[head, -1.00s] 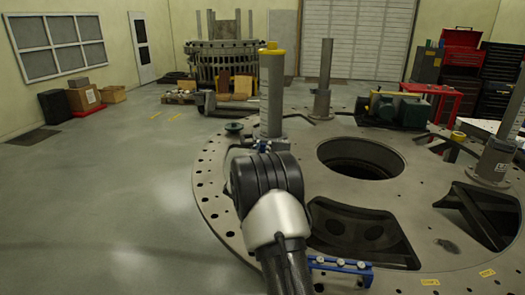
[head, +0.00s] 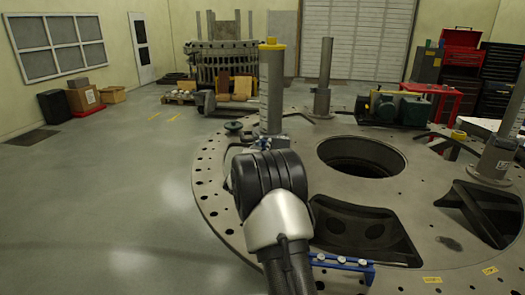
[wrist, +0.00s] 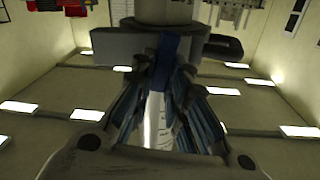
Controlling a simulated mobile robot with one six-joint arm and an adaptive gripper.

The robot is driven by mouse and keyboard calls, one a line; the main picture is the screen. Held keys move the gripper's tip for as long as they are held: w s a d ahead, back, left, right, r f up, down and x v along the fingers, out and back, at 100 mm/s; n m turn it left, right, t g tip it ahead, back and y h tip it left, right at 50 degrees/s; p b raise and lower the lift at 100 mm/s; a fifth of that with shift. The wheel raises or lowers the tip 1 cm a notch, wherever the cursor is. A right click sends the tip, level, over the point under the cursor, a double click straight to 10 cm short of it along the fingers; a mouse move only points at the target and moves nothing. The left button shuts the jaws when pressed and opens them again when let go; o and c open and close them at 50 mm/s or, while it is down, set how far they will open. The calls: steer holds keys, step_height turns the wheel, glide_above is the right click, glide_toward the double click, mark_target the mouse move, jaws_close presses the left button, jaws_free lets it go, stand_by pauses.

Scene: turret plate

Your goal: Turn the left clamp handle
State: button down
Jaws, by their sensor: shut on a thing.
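The left clamp's upright grey post (head: 271,95), with a yellow cap, stands on the round turret plate (head: 225,205). In the wrist view my gripper (wrist: 168,70) is shut on a blue piece, which I take to be the clamp handle (wrist: 168,58). The handle lies between the fingertips, against a grey clamp body (wrist: 118,45). In the head view my own wrist and arm stand in front of the post's base and hide most of the gripper and handle. The handle's exact angle cannot be told.
The plate has a large round hole (head: 361,157) and dark openings to the right of my arm. Another post (head: 324,80) stands farther back. A blue rail (head: 345,263) lies near the front edge. A green machine (head: 395,107) sits at the back. Floor at left is clear.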

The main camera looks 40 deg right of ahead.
steer(key=m+b, duration=0.2)
steer(key=m, duration=0.3)
steer(key=f+m+b, duration=0.1)
steer(key=m+b, duration=0.1)
steer(key=m, duration=0.3)
steer(key=s+m+b, duration=0.1)
steer(key=m+b, duration=0.2)
steer(key=m, duration=0.2)
steer(key=shift+d+f+m, duration=0.2)
steer(key=shift+d+m, duration=0.1)
steer(key=shift+d, duration=0.1)
stand_by(0.3)
steer(key=c, duration=1.6)
jaws_free()
steer(key=shift+o, duration=0.2)
steer(key=shift+a, duration=0.1)
steer(key=v, duration=1.2)
